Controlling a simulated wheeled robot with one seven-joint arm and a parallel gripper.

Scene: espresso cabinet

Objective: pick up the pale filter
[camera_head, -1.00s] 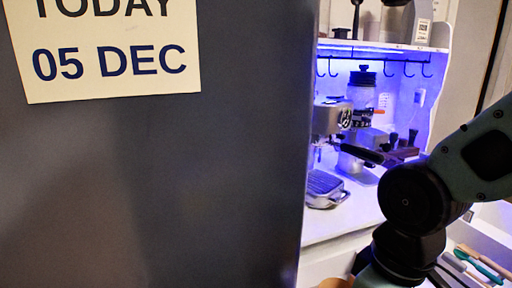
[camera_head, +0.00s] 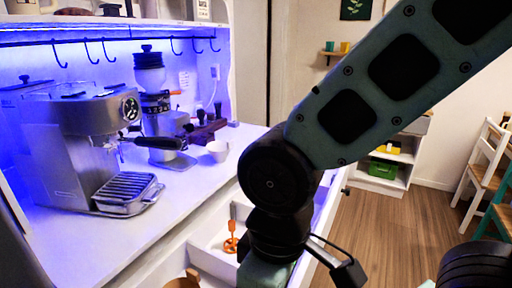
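A small pale cup-shaped thing (camera_head: 218,150) stands on the white counter beside the coffee grinder. It may be the pale filter, but it is too small to be sure. My arm crosses the right of the view and bends down over an open white drawer at the bottom middle. A dark jointed piece stands out to the right of my wrist near the bottom edge, and I cannot tell if it is part of my gripper. No fingertips show clearly, and nothing held can be seen.
A steel espresso machine (camera_head: 85,140) and a grinder (camera_head: 158,110) stand on the counter (camera_head: 190,190). The open drawer (camera_head: 212,262) holds an orange tool (camera_head: 231,240). A tan thing (camera_head: 183,281) shows at the bottom edge. Wooden floor (camera_head: 385,225) lies open at right, with shelves and chairs beyond.

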